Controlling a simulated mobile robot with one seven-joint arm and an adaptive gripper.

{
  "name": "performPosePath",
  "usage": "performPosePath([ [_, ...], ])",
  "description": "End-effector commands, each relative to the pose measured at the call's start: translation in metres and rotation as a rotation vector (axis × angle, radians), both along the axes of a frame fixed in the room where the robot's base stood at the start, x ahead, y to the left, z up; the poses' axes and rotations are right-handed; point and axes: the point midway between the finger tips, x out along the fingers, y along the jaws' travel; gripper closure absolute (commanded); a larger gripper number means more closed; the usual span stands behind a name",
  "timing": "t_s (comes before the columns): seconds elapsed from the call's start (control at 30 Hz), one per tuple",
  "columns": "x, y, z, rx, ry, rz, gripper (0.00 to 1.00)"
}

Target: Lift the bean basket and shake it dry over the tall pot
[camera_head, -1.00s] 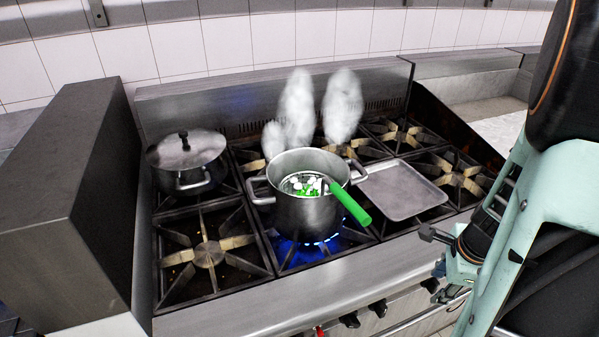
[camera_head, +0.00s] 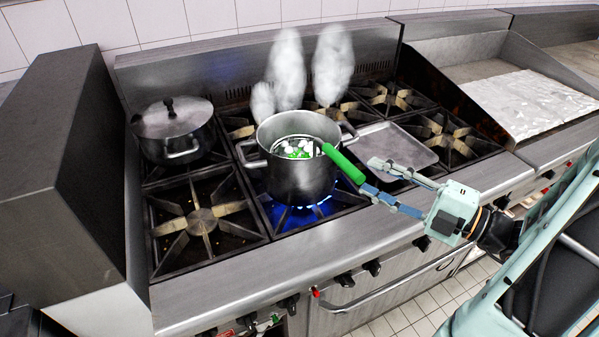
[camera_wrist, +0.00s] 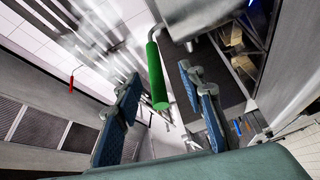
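The tall pot (camera_head: 302,183) stands on a lit front burner. The bean basket (camera_head: 283,147) sits inside it, with green and white pieces showing. Its green handle (camera_head: 343,163) slants out over the pot's rim to the lower right. My gripper (camera_head: 371,178) is open beside the handle's outer end, its fingers pointing toward the pot. In the wrist view, the green handle (camera_wrist: 155,75) shows between the spread blue-padded fingers (camera_wrist: 162,92). I cannot tell whether a finger touches it. The basket's lower part is hidden in the pot.
A lidded pot (camera_head: 174,130) stands at the back left. A flat grey tray (camera_head: 395,150) lies right of the tall pot. Blue flame (camera_head: 290,213) burns under the pot, and steam (camera_head: 288,70) rises behind it. The front left burner (camera_head: 203,221) is empty.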

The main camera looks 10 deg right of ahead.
Motion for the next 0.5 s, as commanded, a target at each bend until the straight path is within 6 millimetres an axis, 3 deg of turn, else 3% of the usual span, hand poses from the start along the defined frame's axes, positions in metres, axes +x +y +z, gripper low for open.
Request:
performPosePath([
  [0.3,0.029,0.032,0.007,0.013,-0.011,0.003,0.63],
  [0.5,0.040,0.043,0.008,0.011,-0.010,0.000,0.63],
])
